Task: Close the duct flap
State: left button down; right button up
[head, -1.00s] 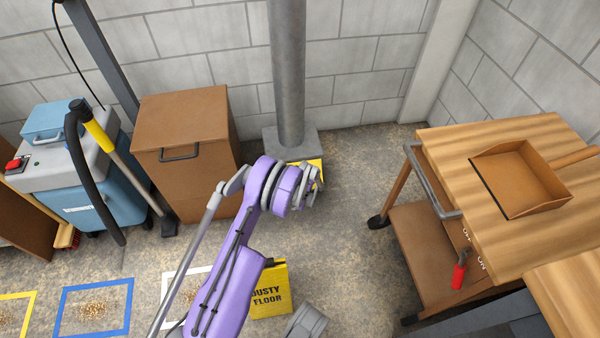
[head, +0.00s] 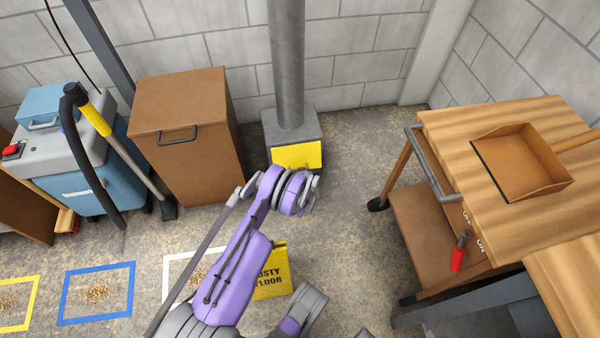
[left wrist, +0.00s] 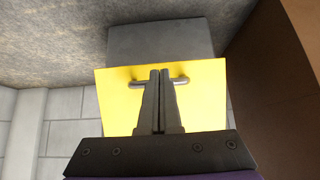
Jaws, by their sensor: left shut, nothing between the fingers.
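The grey duct (head: 288,65) comes down to a grey box (head: 313,124) on the floor by the back wall. The yellow flap (head: 297,156) is on the box's front and looks upright, but I cannot tell whether it is fully flush. The left wrist view shows the yellow flap (left wrist: 205,108) with a metal bar handle (left wrist: 180,81). My left gripper (left wrist: 160,72) is shut and empty, its fingertips in front of the handle's middle; contact is unclear. In the head view its fingers are hidden by the wrist. My right gripper is not in view.
A brown bin (head: 185,150) stands close left of the duct box. A yellow floor sign (head: 272,275) is beside my left arm. A wooden cart (head: 500,150) with a dustpan (head: 520,165) stands right. A blue vacuum (head: 85,165) is at left. Floor between duct and cart is clear.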

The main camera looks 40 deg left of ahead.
pick_arm(q)
jog(key=shift+x, duration=0.8)
jog(key=shift+f, duration=0.1)
